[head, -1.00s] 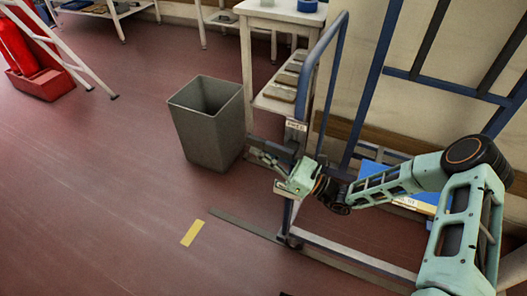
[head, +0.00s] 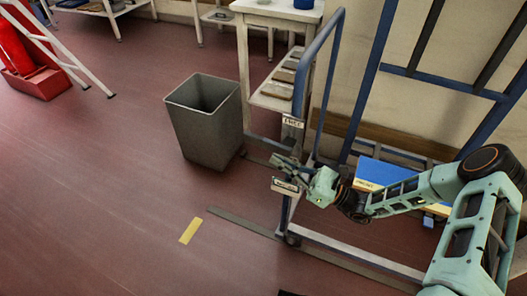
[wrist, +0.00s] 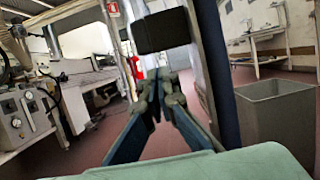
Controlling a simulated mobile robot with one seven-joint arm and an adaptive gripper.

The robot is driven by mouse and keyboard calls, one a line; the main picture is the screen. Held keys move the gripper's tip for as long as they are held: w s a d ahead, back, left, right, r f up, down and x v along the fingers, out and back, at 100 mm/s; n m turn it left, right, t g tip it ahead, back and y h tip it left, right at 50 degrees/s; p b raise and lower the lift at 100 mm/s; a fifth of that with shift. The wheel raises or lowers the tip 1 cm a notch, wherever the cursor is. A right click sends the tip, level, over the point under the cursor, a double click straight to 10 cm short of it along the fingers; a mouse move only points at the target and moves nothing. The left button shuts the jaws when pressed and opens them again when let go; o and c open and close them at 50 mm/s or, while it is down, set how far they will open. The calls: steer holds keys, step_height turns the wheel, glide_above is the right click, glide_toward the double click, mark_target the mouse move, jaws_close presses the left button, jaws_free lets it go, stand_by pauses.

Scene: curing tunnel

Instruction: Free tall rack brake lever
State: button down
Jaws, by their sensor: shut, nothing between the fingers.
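The tall rack (head: 305,75) is a blue tubular frame on the right in the head view. Its near post carries an upper label that reads like "FREE" (head: 292,122) and a lower label (head: 285,186) too small to read. My gripper (head: 278,161) is shut and empty at the post between these labels. In the wrist view the closed fingertips (wrist: 164,80) lie left of the blue post (wrist: 217,75), just below a black block (wrist: 162,31). This block may be part of the brake lever; I cannot tell the lever's position or whether the fingers touch it.
A grey bin (head: 205,125) stands left of the rack, also in the wrist view (wrist: 275,112). A white table (head: 275,12) with a lower shelf is behind the post. A blue box (head: 385,175) lies by the rack base. The red floor at left is mostly clear.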

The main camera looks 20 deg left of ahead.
step_height(320, 180, down, 5)
steer(key=d+p, duration=0.3)
steer(key=p, duration=0.5)
steer(key=a+r, duration=0.7)
steer(key=a, duration=0.2)
steer(key=shift+p, duration=0.35)
steer(key=shift+y+b, duration=0.3)
steer(key=shift+b, duration=0.25)
